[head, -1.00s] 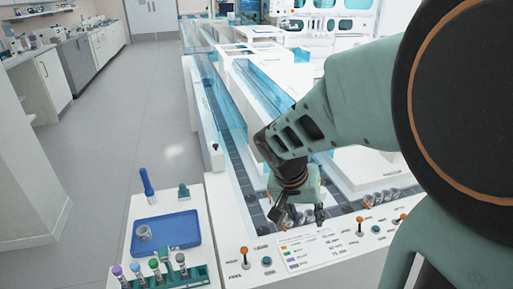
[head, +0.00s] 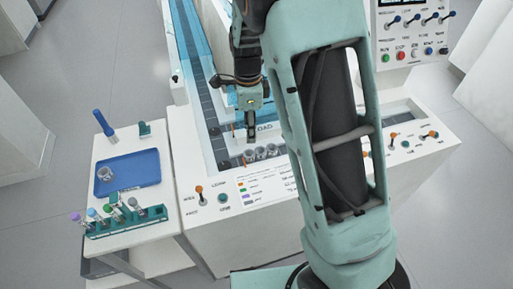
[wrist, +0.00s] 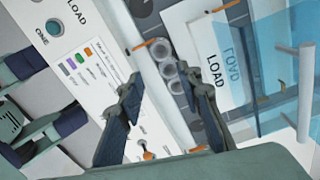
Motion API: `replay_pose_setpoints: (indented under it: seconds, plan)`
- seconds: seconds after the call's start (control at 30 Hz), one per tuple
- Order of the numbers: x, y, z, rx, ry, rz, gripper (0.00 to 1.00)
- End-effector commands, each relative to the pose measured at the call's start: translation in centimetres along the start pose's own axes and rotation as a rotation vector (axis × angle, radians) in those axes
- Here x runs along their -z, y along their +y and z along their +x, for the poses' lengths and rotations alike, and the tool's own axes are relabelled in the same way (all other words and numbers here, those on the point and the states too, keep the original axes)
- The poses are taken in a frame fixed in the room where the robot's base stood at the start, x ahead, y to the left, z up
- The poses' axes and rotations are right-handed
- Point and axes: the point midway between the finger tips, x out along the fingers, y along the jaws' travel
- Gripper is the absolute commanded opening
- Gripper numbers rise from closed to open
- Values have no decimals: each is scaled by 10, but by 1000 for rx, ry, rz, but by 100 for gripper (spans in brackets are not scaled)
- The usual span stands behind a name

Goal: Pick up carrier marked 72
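Another grey carrier (head: 105,173) sits on the blue tray at the left. My gripper (head: 250,127) hangs pointing down above the row, near the LOAD sign. In the wrist view my gripper (wrist: 163,86) has its two dark fingers apart, with nothing clearly held between them. In the head view its fingertips are too small to judge.
The blue tray (head: 136,181) lies on a white side table with a teal rack (head: 125,222) of capped tubes. Orange-knobbed levers (head: 199,190) stand up from the front panel. A clear blue cover (wrist: 280,65) and a pale post (wrist: 305,95) stand right of the row.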

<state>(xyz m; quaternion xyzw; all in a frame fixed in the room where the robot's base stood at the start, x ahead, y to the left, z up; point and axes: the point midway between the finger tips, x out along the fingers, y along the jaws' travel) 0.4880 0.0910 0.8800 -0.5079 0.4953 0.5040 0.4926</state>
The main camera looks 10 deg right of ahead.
Motion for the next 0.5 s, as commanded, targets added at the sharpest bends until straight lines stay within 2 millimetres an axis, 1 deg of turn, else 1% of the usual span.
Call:
replay_pose_setpoints:
  seconds: [0.07,0.13,0.33,0.4,0.5]
  plan:
    - [-3,-1,4,-4,-7,18,33]
    - [-3,-1,13,-7,-8,24,33]
    - [-3,-1,45,-6,-8,24,33]
    - [-3,-1,52,-4,-8,23,33]
    - [-3,-1,58,-3,-8,22,33]
